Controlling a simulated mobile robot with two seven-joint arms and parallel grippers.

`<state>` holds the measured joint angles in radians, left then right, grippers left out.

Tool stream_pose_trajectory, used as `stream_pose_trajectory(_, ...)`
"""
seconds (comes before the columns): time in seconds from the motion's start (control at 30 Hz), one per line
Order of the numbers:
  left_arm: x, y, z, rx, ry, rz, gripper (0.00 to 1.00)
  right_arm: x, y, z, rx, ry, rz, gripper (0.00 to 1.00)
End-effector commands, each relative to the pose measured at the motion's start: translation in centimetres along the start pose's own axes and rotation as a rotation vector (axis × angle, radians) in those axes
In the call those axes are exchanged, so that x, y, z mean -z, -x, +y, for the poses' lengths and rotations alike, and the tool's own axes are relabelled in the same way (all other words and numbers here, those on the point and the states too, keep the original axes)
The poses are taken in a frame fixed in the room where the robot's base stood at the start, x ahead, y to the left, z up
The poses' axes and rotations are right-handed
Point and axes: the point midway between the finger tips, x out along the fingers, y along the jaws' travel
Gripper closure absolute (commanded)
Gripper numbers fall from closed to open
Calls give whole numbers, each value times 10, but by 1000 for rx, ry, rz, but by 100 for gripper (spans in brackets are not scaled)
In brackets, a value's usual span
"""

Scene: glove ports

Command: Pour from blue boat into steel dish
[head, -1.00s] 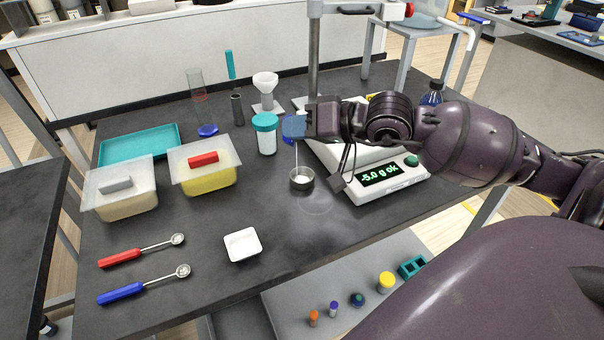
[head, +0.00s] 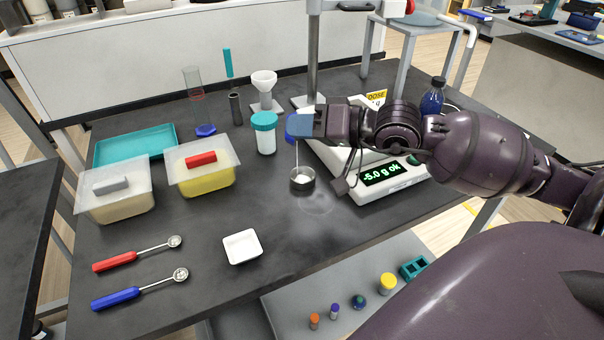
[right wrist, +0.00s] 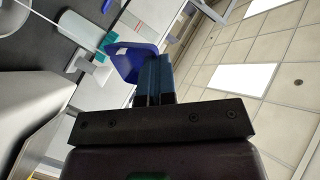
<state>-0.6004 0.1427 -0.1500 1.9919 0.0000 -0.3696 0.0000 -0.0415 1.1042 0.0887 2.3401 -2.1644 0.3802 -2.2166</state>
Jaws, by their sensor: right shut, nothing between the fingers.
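The blue boat (head: 290,127) is in the air at the fingertips of my right gripper (head: 302,124), above the steel dish. In the right wrist view the boat (right wrist: 130,62) is tilted, beside the closed fingers (right wrist: 154,78); I cannot see anything between them. A thin white stream runs down from the boat to the steel dish (head: 302,187). The dish stands upright on the dark table, with white material inside. How much is left in the boat is hidden. My left gripper is not in view.
A balance (head: 390,178) reading "-5.0 g ok" stands right of the dish. A teal-lidded jar (head: 265,138) and a white funnel (head: 264,82) stand behind it. A white tray (head: 242,247), two scoops (head: 130,258) and lidded tubs (head: 202,175) are to the left.

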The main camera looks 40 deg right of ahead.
Motion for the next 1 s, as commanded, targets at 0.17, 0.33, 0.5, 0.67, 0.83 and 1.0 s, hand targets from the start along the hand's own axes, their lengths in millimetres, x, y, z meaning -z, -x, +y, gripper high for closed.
stream_pose_trajectory(0.17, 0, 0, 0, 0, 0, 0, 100, 0, 0, 0, 1, 0, 1, 100)
stream_pose_trajectory(0.33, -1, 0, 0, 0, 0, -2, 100, 0, 0, 0, 3, -2, 3, 100)
stream_pose_trajectory(0.5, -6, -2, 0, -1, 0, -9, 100, -1, 1, 2, 17, -9, 15, 100)
stream_pose_trajectory(0.67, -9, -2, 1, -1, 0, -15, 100, -2, 1, 2, 33, -15, 29, 100)
stream_pose_trajectory(0.83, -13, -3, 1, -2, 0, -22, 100, -1, 3, 3, 48, -20, 45, 100)
stream_pose_trajectory(1.0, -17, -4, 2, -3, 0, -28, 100, -2, 3, 3, 63, -26, 58, 100)
